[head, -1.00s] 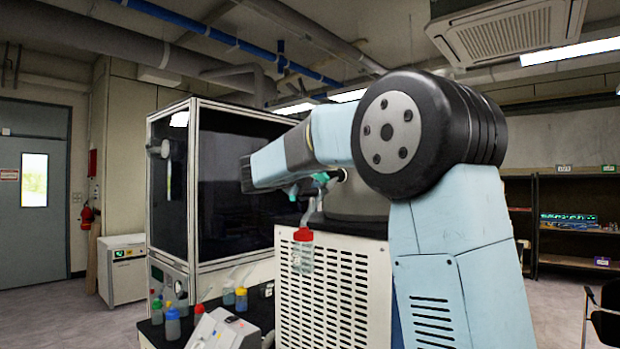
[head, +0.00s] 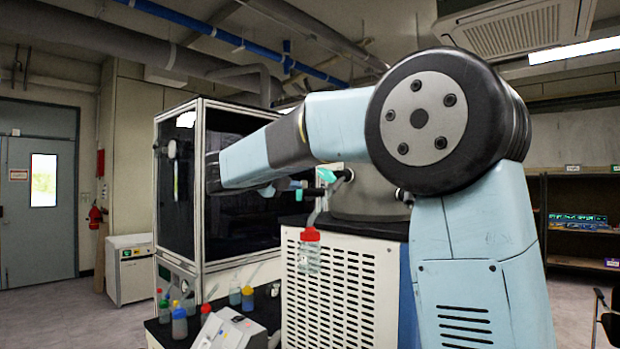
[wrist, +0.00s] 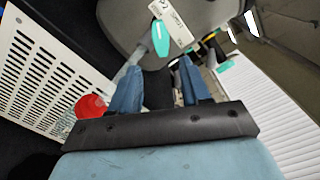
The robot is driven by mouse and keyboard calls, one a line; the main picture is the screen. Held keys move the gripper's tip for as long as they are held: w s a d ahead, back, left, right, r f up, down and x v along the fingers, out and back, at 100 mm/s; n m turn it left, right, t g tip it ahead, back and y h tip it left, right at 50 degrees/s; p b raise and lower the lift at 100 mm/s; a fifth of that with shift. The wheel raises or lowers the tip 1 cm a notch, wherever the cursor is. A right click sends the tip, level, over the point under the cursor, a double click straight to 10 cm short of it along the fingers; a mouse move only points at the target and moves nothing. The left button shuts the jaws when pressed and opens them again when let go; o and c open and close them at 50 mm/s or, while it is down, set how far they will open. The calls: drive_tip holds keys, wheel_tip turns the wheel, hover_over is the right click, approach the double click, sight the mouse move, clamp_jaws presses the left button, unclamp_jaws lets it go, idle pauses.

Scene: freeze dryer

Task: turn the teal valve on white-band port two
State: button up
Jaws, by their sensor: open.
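My gripper (wrist: 157,88) is open and empty, its two blue fingers pointing toward the grey drum-shaped chamber. In the wrist view, a teal valve handle (wrist: 160,39) lies beyond and between the fingertips, beside a white tag (wrist: 172,20) whose print I cannot read surely. A second teal handle (wrist: 224,66) is to the right, past the right finger. Neither is visibly touched. In the head view, a teal handle (head: 326,176) shows on the chamber's left side, and my gripper (head: 295,185) is left of it. Which port has the white band is unclear.
A red-capped clear bottle (head: 309,252) hangs by a tube below the port, close to the left finger in the wrist view. The white vented cabinet (head: 345,285) stands beneath the chamber (head: 372,195). A glass-fronted enclosure (head: 238,170) stands behind my wrist. Small bottles crowd the bench.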

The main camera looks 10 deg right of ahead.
drive_tip(key=shift+v, duration=1.85)
drive_tip(key=s+d+f+m+g+y, duration=0.5)
drive_tip(key=s+d+f+m+y, duration=0.2)
drive_tip(key=s+d+f+m, duration=0.75)
drive_tip(key=s+a+f+m+y, duration=0.2)
drive_tip(key=s+f+m+y, duration=0.2)
drive_tip(key=s+f+m, duration=0.3)
drive_tip(key=s+a+f+m+y, duration=0.2)
drive_tip(key=s+f+m+y, duration=0.2)
drive_tip(key=s+f+m, duration=0.3)
drive_tip(key=s+m, duration=0.4)
drive_tip(key=m, duration=0.4)
drive_tip(key=shift+a+t, duration=0.3)
